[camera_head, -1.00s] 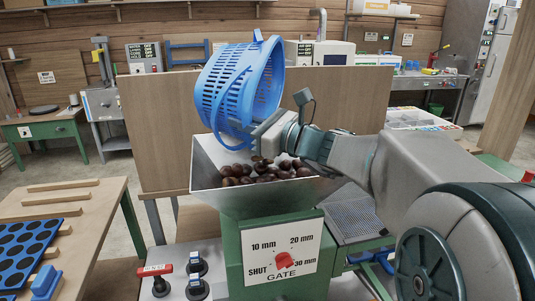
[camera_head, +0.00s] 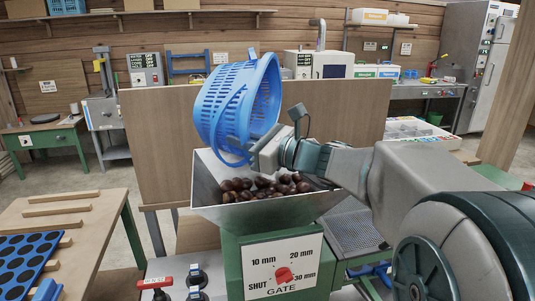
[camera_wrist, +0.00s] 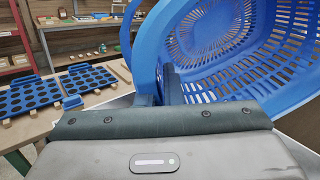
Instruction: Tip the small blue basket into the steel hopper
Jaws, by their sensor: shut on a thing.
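The small blue basket (camera_head: 225,104) is tilted on its side above the steel hopper (camera_head: 222,215) in the head view. Its slatted inside (camera_wrist: 275,50) fills the right of the wrist view, and the part seen is empty. Brown chestnuts (camera_head: 265,188) lie in the hopper below it. My gripper (camera_head: 256,157) is shut on the basket at its lower right side, just above the hopper's back edge. In the wrist view my gripper (camera_wrist: 160,92) meets the basket's rim and handle. The exact grip point is partly hidden.
A green gate housing with a red knob (camera_head: 284,275) stands under the hopper. A wooden panel (camera_head: 340,115) rises behind it. A wooden table (camera_head: 95,225) with blue hole trays (camera_head: 22,262) is at the left. A perforated chute (camera_head: 352,230) lies to the right.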

